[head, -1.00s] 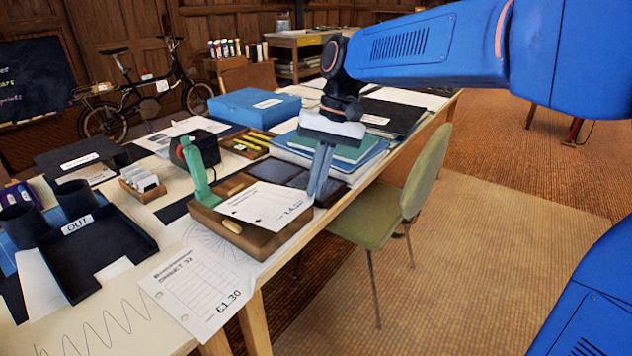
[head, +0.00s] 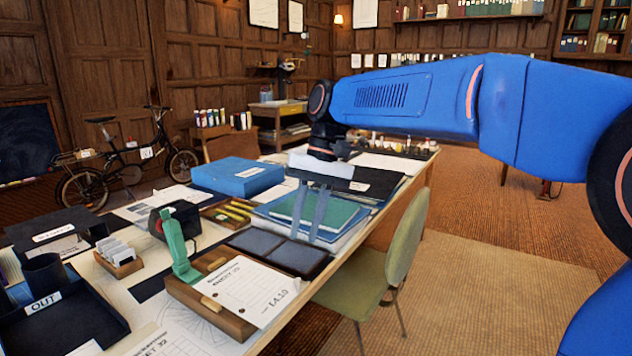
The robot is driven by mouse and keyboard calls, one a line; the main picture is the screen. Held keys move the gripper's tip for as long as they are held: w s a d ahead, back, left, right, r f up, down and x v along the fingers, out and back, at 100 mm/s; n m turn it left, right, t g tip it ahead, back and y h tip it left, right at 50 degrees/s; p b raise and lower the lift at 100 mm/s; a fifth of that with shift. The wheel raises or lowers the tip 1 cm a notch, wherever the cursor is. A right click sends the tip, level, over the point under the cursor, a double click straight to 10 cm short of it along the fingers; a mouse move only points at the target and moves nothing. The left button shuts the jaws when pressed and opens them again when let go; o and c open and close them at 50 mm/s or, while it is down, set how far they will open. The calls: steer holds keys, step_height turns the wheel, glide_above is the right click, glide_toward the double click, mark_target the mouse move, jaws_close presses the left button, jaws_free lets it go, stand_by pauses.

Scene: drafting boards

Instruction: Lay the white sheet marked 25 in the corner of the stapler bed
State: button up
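The green stapler (head: 176,245) stands at the back left of its wooden bed (head: 183,292), near the front edge of the table. A white printed sheet (head: 262,290) lies on the bed, its right side reaching past the bed's right side. Its heading number is too small to read surely; its amount looks like £4.10. Whether the sheet touches the bed's corner stops is unclear.
A dark two-part tray (head: 255,242) lies behind the bed, with green and blue folders (head: 322,209) beyond it. Another white sheet (head: 158,343) is cut off at the bottom. A green chair (head: 375,278) stands at the table's right side.

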steer(key=v, duration=1)
steer(key=shift+r, duration=0.35)
steer(key=s+d+f+t+h, duration=0.1)
steer(key=s+d+f+t, duration=0.2)
steer(key=s+d+f, duration=0.8)
steer(key=s+d+f+m+t+h, duration=0.1)
steer(key=s+d+f+t+h, duration=0.1)
steer(key=s+d+f, duration=0.9)
step_height(320, 180, down, 5)
steer(key=shift+s+d+f+t, duration=0.1)
steer(key=shift+s+d+t, duration=0.25)
steer(key=shift+s+t, duration=0.45)
